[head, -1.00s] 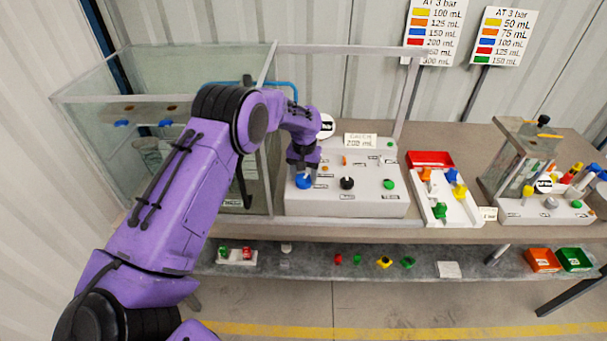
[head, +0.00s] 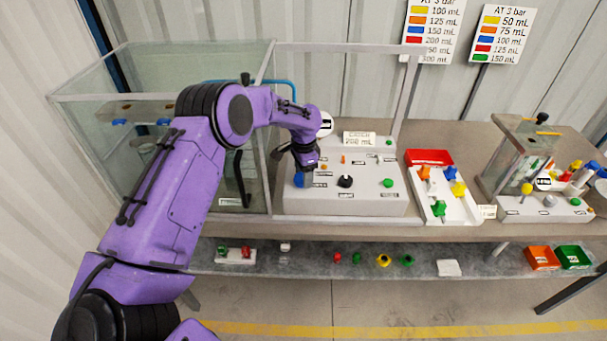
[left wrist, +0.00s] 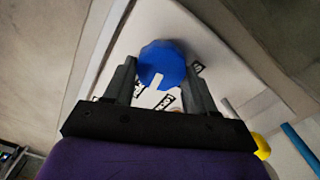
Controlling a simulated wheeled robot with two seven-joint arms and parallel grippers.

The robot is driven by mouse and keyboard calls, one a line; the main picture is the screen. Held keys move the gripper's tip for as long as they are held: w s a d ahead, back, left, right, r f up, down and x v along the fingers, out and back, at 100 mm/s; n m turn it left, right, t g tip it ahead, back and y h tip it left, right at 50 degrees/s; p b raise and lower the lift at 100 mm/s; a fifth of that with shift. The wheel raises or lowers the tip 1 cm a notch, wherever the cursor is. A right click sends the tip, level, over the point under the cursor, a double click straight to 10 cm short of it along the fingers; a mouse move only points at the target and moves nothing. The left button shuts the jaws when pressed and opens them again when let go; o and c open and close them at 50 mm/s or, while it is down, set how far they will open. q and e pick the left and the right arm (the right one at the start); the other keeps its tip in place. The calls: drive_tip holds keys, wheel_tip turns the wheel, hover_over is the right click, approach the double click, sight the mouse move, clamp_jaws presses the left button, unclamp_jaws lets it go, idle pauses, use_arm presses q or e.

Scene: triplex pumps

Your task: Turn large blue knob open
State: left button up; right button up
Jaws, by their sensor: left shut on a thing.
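The large blue knob (head: 299,180) sits on the left side of the white control box (head: 345,207). In the head view it is partly hidden by my left gripper (head: 304,170), which reaches down onto it from above. In the left wrist view the blue knob (left wrist: 162,64) is between the two dark fingers of my left gripper (left wrist: 160,82), near their tips. The gripper is shut on the knob. A notch shows on the knob's near side. My right gripper is not in view.
A black knob (head: 345,181) and a green button (head: 388,183) are on the same box, to the right. A glass tank (head: 90,97) stands at left, close to my arm. A white tray (head: 462,213) with coloured valves lies to the right.

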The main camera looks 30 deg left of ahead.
use_arm(q)
drive_tip(key=shift+r+m, duration=0.1)
drive_tip(key=shift+m, duration=1)
drive_tip(key=o, duration=1)
drive_tip(key=shift+o, duration=0.2)
drive_tip(key=shift+r+b, duration=0.2)
drive_tip(key=shift+b, duration=0.1)
wheel_tip(320, 180, up, 10)
drive_tip(key=b, duration=0.2)
drive_tip(key=shift+b, duration=0.35)
